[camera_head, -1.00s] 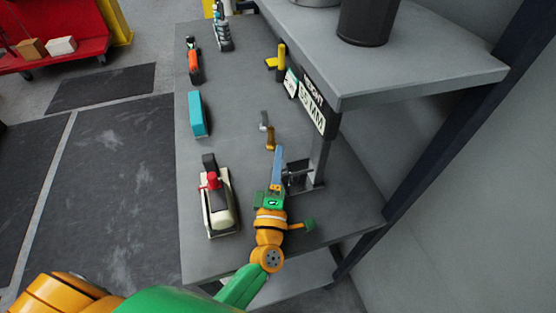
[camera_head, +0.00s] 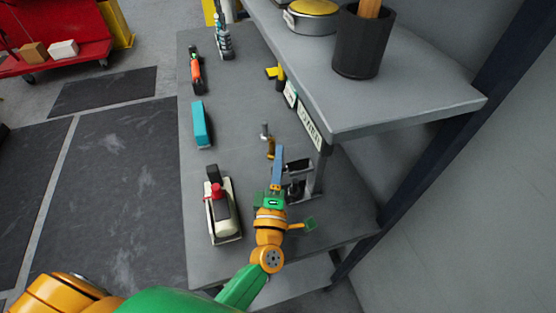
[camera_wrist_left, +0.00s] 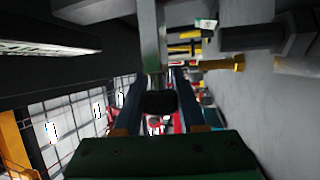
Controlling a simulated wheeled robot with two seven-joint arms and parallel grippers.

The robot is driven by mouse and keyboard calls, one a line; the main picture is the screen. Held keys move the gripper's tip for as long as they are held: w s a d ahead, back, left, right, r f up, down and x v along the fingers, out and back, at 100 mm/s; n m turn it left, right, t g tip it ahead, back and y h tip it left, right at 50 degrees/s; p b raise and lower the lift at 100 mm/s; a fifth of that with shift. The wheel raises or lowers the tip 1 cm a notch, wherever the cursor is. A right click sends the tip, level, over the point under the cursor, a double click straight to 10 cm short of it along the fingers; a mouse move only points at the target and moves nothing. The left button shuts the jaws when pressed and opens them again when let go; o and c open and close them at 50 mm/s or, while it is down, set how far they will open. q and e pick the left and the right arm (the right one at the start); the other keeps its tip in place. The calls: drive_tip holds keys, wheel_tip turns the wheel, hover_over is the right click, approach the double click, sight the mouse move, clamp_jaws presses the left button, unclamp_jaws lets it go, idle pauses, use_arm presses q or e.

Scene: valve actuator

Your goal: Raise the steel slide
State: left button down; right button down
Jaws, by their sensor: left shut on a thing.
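My left gripper (camera_head: 277,160) is at the small steel stand (camera_head: 318,172) under the shelf, its blue fingers pointing away from me. A dark block (camera_head: 298,165) is just right of the fingers, with another dark part below it. In the left wrist view the fingers (camera_wrist_left: 161,100) are shut on a dark knob (camera_wrist_left: 160,104). A pale steel bar (camera_wrist_left: 150,40) is straight ahead of the knob. I cannot tell clearly which part is the steel slide; the fingers hide part of it. My right gripper is out of view.
A shelf (camera_head: 400,105) overhangs the stand, carrying a dark cup (camera_head: 362,45) and a yellow-topped tin (camera_head: 312,15). A labelled plate (camera_head: 309,127) hangs at its edge. A cream-and-red tool (camera_head: 222,212), a teal box (camera_head: 201,124) and a brass-coloured part (camera_head: 270,147) are on the bench (camera_head: 235,95).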

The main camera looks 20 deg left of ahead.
use_arm(q)
drive_tip(key=shift+c, duration=2.4)
unclamp_jaws()
drive_tip(key=b+v, duration=0.2)
drive_tip(key=v, duration=0.5)
